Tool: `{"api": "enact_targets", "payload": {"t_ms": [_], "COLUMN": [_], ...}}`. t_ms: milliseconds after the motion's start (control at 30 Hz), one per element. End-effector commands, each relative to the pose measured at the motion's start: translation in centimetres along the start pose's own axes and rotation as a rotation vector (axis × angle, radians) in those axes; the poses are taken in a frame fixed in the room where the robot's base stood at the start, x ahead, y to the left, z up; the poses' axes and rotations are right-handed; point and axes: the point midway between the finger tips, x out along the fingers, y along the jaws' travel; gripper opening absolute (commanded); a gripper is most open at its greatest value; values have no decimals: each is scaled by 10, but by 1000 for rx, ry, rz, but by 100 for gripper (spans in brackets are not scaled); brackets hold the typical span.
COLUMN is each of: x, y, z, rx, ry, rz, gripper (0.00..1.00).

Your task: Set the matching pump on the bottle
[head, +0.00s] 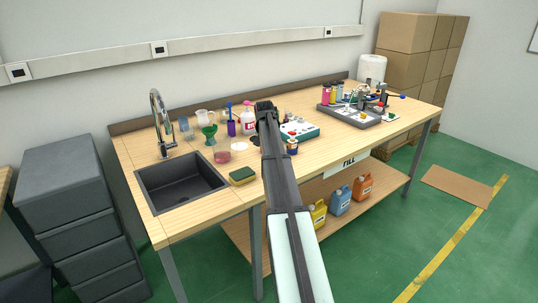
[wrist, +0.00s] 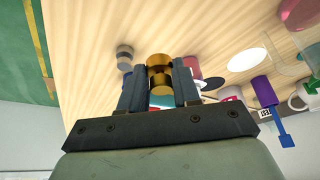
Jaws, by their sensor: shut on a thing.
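My gripper (head: 266,108) is over the middle of the workbench in the head view. In the wrist view its fingers (wrist: 160,82) are shut on a small gold, rounded piece (wrist: 159,62), which looks like the pump. A small dark bottle (head: 292,146) with some orange and white on it stands at the bench's front edge, right of my arm. A teal and white tray (head: 312,134) with small red and pale pieces lies just behind it. A grey, banded round piece (wrist: 124,56) stands apart from the fingers in the wrist view. I cannot tell which bottle matches.
A sink (head: 180,182), a sponge (head: 242,175), a green funnel (head: 209,133) and a pink-white bottle (head: 247,118) are left of my arm. A grey tray (head: 352,119) with coloured bottles stands at right. Coloured jugs (head: 340,201) stand on the lower shelf.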

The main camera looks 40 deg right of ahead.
Motion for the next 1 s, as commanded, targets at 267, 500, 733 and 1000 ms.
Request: {"api": "enact_targets", "payload": {"t_ms": [267, 500, 733, 1000], "x": [-18, -15, -12, -10], "y": [21, 84, 116, 99], "z": [-15, -54, -108, -150], "rx": [22, 95, 118, -109], "ry": [0, 0, 0, 0], "rz": [10, 39, 48, -47], "gripper": [3, 3, 3, 3]}}
